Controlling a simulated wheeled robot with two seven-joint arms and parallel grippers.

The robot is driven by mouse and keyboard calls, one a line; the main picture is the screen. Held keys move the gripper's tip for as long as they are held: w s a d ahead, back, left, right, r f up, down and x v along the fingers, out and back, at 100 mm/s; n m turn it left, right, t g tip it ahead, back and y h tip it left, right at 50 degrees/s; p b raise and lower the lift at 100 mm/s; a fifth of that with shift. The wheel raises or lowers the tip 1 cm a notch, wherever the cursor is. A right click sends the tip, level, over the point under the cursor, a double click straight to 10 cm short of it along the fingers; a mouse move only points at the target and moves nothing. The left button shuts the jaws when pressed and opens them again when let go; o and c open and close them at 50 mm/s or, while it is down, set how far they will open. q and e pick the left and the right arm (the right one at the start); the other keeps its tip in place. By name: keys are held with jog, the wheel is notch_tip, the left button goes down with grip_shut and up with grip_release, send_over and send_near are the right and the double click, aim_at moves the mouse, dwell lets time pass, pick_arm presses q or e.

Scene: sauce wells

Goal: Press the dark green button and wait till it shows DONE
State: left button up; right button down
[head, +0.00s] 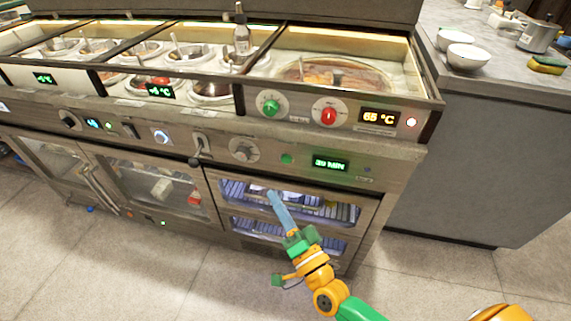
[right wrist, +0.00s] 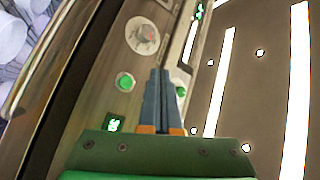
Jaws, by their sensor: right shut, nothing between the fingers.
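The dark green button (head: 287,159) sits on the steel front panel, between a grey knob (head: 243,149) and a small green-lit display (head: 331,165). The display shows a number followed by MIN; its digits are hard to read. My right gripper (head: 272,194) has its blue fingers shut and empty. In the head view its tips appear below the button, in front of the glass door. In the right wrist view the shut fingers (right wrist: 163,75) point up the picture, just right of the button (right wrist: 125,82), with a visible gap. My left gripper is not in view.
A green knob (head: 268,106) and a red knob (head: 328,115) sit above the button, beside a 65 °C display (head: 379,117). The glass oven door (head: 360,207) is below. A grey counter (head: 470,150) stands at right. Floor in front is clear.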

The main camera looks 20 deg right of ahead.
aim_at(286, 159)
jog(key=shift+w, duration=0.1)
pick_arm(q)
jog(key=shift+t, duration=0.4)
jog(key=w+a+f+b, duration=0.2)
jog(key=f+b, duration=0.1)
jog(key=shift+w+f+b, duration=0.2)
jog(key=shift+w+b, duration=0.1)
pick_arm(e)
jog(key=w+d, duration=0.1)
jog(key=w, duration=0.1)
jog(key=w+d, duration=0.4)
jog(key=w, duration=0.1)
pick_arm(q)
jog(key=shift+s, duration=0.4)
pick_arm(e)
jog(key=shift+a, duration=0.1)
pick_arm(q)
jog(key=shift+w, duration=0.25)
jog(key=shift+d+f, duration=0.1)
pick_arm(e)
jog(key=shift+w, duration=0.15)
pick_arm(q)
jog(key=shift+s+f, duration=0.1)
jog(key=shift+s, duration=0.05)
pick_arm(e)
jog(key=shift+w+d, duration=0.25)
jog(key=shift+d, duration=0.05)
